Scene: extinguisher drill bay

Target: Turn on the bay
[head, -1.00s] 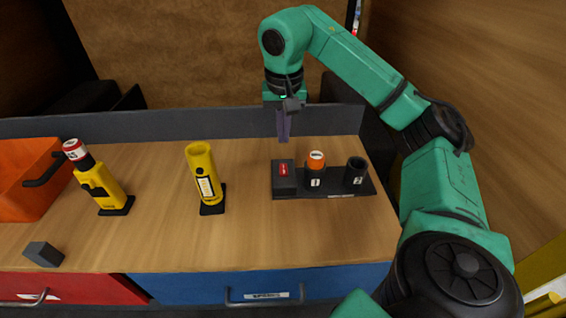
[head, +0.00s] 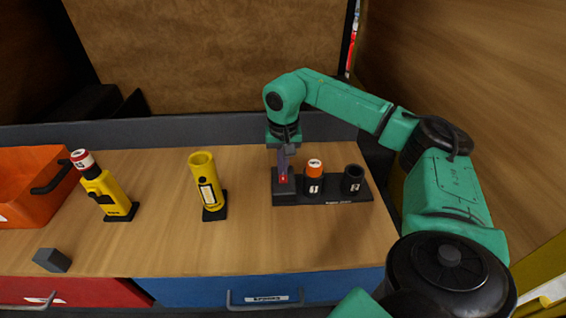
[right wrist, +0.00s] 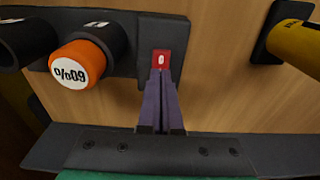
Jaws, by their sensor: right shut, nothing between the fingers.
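The bay is a black rack (head: 345,200) on the bench's right part, with a red switch (head: 283,179) on the block at its left end. The right wrist view shows the switch (right wrist: 162,60) with a white "0" mark. My right gripper (head: 284,170) is shut, empty, and points down at the switch. Its fingertips (right wrist: 161,76) are at the switch's edge; I cannot tell whether they touch. An orange-topped cylinder (head: 315,168) stands in socket 1; its top reads 60% in the right wrist view (right wrist: 78,66). Socket 2 (head: 353,178) looks empty. My left gripper is out of view.
A yellow empty-looking holder (head: 207,185) stands left of the rack. Further left are a yellow device (head: 106,193) with a red-and-white top, an orange bin (head: 30,185) and a dark grey block (head: 52,260). Bare bench lies in front of the rack.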

